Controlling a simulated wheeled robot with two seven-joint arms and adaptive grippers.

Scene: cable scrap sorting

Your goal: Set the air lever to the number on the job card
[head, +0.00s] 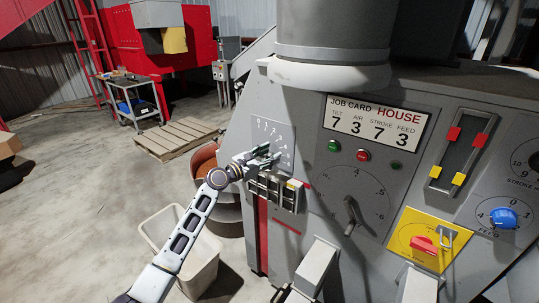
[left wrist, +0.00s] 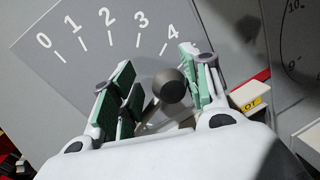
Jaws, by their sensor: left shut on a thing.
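The job card (head: 378,122) on the machine reads tilt 7, air 3, stroke 7, feed 3. A grey numbered plate (head: 283,137) is at the machine's left side; in the left wrist view this scale plate (left wrist: 88,62) shows 0 to 4. A lever with a dark ball knob (left wrist: 171,85) stands in front of it. My left gripper (head: 264,158) is shut on this lever, its green pads on either side of the knob in the left wrist view (left wrist: 160,88). The knob lies below the 4 in that view; the exact setting is unclear. My right gripper is not in view.
A dial with a grey lever (head: 350,212), a yellow plate (head: 408,238) with a red handle, a blue feed knob (head: 503,218) and a slider gauge (head: 461,150) sit to the right. A block row (head: 272,192) juts out below my gripper. A pale bin (head: 160,228) stands at left.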

